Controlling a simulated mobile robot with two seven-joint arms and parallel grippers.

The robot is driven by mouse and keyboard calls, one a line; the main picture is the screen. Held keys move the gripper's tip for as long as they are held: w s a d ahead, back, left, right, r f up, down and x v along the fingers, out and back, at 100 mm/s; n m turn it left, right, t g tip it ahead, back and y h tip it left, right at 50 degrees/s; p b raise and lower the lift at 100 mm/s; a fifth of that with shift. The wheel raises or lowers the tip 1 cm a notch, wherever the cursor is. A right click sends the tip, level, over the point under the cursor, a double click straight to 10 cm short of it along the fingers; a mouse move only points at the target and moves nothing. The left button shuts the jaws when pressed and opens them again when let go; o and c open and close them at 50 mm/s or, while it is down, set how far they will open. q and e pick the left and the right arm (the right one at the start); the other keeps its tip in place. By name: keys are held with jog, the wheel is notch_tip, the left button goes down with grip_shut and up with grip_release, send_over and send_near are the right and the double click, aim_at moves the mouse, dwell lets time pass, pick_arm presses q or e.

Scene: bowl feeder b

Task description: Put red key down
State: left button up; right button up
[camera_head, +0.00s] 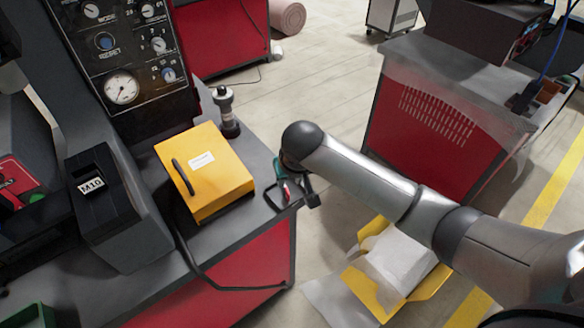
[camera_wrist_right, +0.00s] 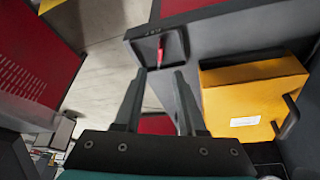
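The red key (camera_wrist_right: 161,48) is a small red piece lying in a dark recessed tray (camera_wrist_right: 178,48) at the corner of the grey workbench. In the head view, the red key (camera_head: 286,191) shows as a small red spot beside my gripper, partly hidden. My right gripper (camera_wrist_right: 161,73) is open, with bare space between its two dark fingers. The key lies beyond the fingertips in the wrist view, and nothing shows gripped. In the head view, my right gripper (camera_head: 303,192) is over the bench corner, partly covered by my arm. My left gripper is not in view.
A yellow box with a handle (camera_head: 208,170) stands on the bench left of the gripper, and a dark knob post (camera_head: 228,112) behind it. A grey box labelled M10 (camera_head: 112,215) is further left. A yellow crate (camera_head: 372,300) stands on the floor below my arm.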

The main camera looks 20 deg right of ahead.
jog(key=shift+p+v, duration=0.45)
jog(key=shift+v, duration=1.85)
dwell(0.8)
